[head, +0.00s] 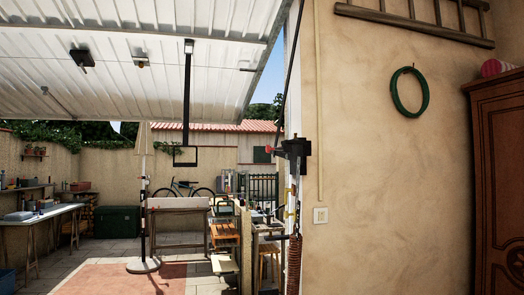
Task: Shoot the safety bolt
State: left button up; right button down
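The white ribbed tilt door (120,70) is swung up and hangs overhead, covering the upper left of the head view. A black fitting (296,148) sits at the right door jamb, at the edge of the tan wall, with a small red knob-like end (268,149) pointing left. It looks like the safety bolt, but its details are too small to be sure and I cannot tell its position. A black handle-like part (82,58) and a long black bar (187,100) hang from the door. Neither gripper is in view.
The tan wall (390,170) fills the right, with a green hose ring (396,91) and a wooden cabinet (500,180). A striped post on a round base (143,265) stands in the opening. A workbench (38,218) is at left. Paved floor (120,278) lies open in front.

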aim_at(267, 148)
jog(key=i+j+z, duration=0.15)
jog(key=i+j, duration=0.45)
jog(key=i+j+z, duration=0.2)
jog(key=i+j, duration=0.35)
jog(key=j, duration=0.2)
